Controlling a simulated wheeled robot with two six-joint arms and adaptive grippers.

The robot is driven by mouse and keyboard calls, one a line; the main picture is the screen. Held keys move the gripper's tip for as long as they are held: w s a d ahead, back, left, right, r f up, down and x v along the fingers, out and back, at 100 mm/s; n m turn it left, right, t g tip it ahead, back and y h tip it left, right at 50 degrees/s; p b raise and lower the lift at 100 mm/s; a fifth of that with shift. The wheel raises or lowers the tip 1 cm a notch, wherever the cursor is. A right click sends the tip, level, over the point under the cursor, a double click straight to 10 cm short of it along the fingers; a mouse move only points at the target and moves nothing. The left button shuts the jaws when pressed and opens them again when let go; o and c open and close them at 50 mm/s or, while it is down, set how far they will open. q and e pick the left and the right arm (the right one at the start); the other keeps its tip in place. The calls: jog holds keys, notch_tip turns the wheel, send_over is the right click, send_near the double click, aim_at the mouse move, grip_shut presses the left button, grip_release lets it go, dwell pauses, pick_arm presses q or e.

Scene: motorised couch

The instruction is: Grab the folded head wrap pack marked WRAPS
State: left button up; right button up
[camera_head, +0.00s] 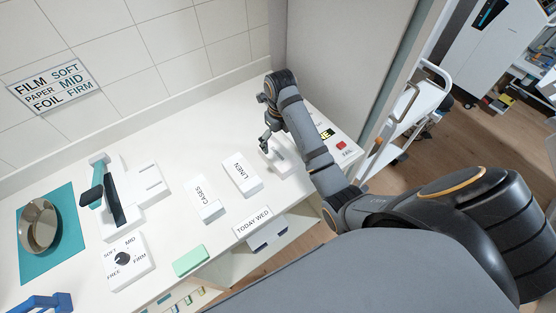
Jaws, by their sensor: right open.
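My right gripper (265,147) is open over the right part of the white counter, its arm coming in from the right. A white pack (280,165) lies just below and beside its fingers, partly hidden by the gripper and arm. No marking can be read on this pack, and I cannot tell whether the fingers touch it. No WRAPS label is readable anywhere. To its left lie two similar white packs, one marked LINEN (242,178) and one marked CASES (205,200). My left gripper is not in view.
A metal bowl (40,225) sits on a teal mat (66,257) at the left. A dial box (126,262) and a green block (188,260) stand near the front. A red-button panel (341,145) is right of my arm. A grey panel (335,55) closes off the back right.

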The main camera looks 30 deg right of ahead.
aim_at(277, 153)
jog(key=f, duration=0.2)
jog(key=f+b, duration=0.1)
jog(key=shift+w, duration=0.25)
jog(key=shift+w+f+b, duration=0.3)
jog(key=shift+w+f, duration=0.05)
jog(key=shift+f, duration=0.1)
jog(key=shift+w+f+p, duration=0.15)
jog(key=shift+p, duration=0.3)
jog(key=shift+s+a+f+p, duration=0.15)
jog(key=shift+s+f+p, duration=0.05)
jog(key=shift+f+p, duration=0.25)
notch_tip(277, 153, down, 3)
jog(key=shift+s+f, duration=0.15)
jog(key=shift+f, duration=0.15)
jog(key=c, duration=1.4)
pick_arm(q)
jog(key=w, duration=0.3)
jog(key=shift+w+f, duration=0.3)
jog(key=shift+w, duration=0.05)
pick_arm(e)
jog(key=shift+o, duration=0.2)
